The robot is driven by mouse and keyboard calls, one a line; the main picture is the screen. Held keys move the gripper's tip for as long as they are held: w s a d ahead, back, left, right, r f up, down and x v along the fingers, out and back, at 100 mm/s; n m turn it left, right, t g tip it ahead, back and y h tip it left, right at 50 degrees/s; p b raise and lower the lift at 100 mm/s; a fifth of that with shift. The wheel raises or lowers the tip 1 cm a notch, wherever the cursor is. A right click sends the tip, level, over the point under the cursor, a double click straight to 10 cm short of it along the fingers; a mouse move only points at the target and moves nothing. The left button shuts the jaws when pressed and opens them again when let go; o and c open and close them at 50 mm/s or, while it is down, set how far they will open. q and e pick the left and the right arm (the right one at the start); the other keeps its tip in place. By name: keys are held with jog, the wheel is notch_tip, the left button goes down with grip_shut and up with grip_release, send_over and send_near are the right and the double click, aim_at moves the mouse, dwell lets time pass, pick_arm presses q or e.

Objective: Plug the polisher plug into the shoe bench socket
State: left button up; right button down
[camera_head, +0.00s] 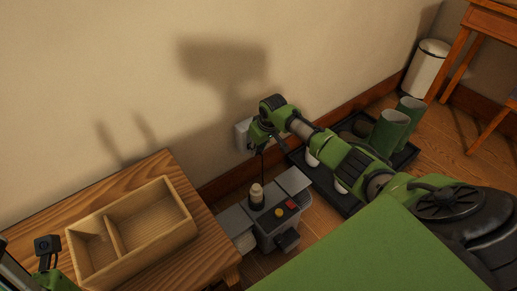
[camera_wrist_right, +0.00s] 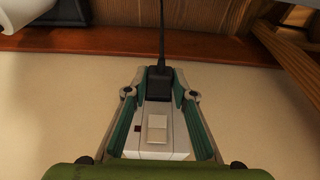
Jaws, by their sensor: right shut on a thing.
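The black polisher plug (camera_wrist_right: 158,84) is between the fingers of my right gripper (camera_wrist_right: 158,92), which is shut on it. A black cord (camera_wrist_right: 162,35) runs from the plug. The shoe bench socket (camera_wrist_right: 157,152), a pale box with a raised switch, is on the wall directly beyond the plug; I cannot tell whether the plug is in it. In the head view the socket (camera_head: 241,133) is partly hidden by my right gripper (camera_head: 257,138). The grey polisher (camera_head: 268,238) stands below. My left gripper (camera_head: 46,254) shows only partly at the lower left; its fingers are unclear.
A wooden bench (camera_head: 165,170) with a divided wooden box (camera_head: 188,233) is at the left. A black tray (camera_head: 405,155) with green boots (camera_head: 389,132) lies by the wall under my right arm. A white bin (camera_head: 425,70) and wooden furniture (camera_head: 490,22) are at the far right.

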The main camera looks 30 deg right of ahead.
jog(key=shift+w, duration=0.15)
jog(key=c, duration=1.6)
grip_release()
jog(key=v, duration=1.2)
